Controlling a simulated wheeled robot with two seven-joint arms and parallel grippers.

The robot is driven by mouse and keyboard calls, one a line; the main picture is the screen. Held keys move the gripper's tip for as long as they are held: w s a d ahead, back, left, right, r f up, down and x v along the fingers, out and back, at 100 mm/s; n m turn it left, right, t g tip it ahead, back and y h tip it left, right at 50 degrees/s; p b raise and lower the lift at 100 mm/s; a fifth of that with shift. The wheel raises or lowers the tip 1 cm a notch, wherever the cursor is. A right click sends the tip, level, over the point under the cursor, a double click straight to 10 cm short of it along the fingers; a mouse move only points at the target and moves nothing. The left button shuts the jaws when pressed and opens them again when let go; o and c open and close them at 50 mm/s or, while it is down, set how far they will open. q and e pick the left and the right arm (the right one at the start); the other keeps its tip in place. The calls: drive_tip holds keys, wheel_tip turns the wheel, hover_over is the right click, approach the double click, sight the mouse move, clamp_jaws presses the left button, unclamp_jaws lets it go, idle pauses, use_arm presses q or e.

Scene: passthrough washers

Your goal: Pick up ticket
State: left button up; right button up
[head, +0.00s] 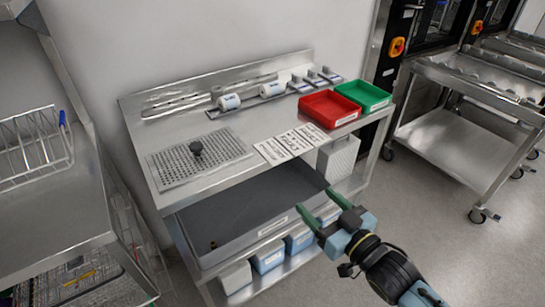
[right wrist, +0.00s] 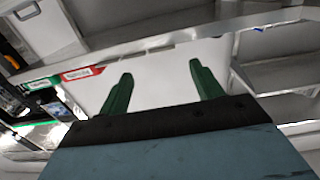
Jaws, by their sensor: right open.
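White printed sheets (head: 286,147) with dark lettering lie flat on the steel bench top (head: 230,122), in front of the red bin. I cannot tell which piece is the ticket, as the print is too small to read. My right gripper (head: 320,204) is open and empty, in front of the bench's front edge and below the level of its top. Its two green fingers also show in the right wrist view (right wrist: 161,72), spread apart with nothing between them. My left gripper is not in view.
A red bin (head: 329,109) and a green bin (head: 364,96) stand at the bench's right end. White rolls (head: 228,102) stand behind. A lower shelf holds blue boxes (head: 268,257). A steel cart (head: 460,135) stands right.

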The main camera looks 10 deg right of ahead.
sight(283, 161)
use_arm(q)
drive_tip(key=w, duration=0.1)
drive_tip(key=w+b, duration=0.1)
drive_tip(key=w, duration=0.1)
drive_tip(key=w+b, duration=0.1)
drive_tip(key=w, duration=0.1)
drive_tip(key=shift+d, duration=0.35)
use_arm(e)
drive_tip(key=x, duration=0.4)
drive_tip(key=r+x, duration=0.1)
drive_tip(key=x, duration=0.4)
drive_tip(key=r+x, duration=0.1)
drive_tip(key=x, duration=0.3)
drive_tip(key=shift+w, duration=0.2)
drive_tip(key=c, duration=0.8)
